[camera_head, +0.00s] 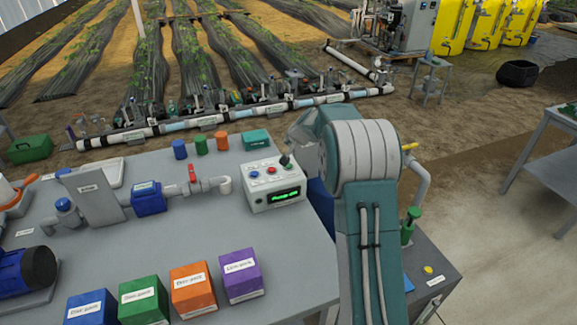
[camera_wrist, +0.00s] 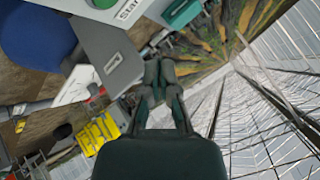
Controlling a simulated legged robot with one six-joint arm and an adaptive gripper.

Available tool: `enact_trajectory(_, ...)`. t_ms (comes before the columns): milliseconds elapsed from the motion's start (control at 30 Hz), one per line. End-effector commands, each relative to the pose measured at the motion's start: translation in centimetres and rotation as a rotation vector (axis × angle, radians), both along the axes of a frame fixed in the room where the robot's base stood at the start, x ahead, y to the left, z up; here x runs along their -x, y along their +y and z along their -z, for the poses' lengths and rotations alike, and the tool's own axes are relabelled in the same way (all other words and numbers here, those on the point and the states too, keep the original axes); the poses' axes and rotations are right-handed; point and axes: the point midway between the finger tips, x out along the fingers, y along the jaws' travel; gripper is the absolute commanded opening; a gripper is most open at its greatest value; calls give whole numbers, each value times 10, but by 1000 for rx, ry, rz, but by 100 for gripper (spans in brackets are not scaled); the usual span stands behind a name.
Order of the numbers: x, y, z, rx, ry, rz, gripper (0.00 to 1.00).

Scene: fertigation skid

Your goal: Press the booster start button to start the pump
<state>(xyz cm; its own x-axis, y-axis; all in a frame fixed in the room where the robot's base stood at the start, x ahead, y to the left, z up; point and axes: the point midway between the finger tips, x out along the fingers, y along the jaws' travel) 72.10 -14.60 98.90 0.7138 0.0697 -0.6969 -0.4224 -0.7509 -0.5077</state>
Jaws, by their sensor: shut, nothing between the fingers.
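The control box (camera_head: 276,197) is light grey with a lit green display and stands on the bench to the left of my arm. A blue button (camera_head: 254,174) and a red button (camera_head: 271,171) show on its top. My gripper (camera_head: 287,162) is shut and empty, at the box's back right corner. A green button (camera_wrist: 104,3) beside a label starting "Star" (camera_wrist: 130,9) is cut by the top edge in the wrist view. The fingertips (camera_wrist: 160,72) are below and right of it there. I cannot tell whether they touch the box.
The grey bench (camera_head: 120,250) also carries a pipe with a red-handled valve (camera_head: 193,173), several coloured caps, a teal box (camera_head: 254,139) behind the control box, and several dosing packs in front, one purple (camera_head: 240,274). Bare bench lies between the packs and control box.

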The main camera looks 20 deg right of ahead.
Motion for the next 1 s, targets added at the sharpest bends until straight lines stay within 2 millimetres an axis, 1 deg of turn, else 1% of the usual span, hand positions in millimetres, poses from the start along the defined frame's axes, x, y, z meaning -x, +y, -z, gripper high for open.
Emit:
enact_trajectory(33, 0, 0, 8, -1, 3, 1, 0)
enact_trajectory(100, 1, 0, 17, -2, 4, 1, 0)
enact_trajectory(300, 1, 0, 43, -1, 4, 3, 0)
enact_trajectory(500, 0, 0, 61, 0, 2, 1, 0)
enact_trajectory(700, 1, 0, 67, 1, 1, 1, 0)
enact_trajectory(1000, 0, 0, 67, 1, 1, 1, 0)
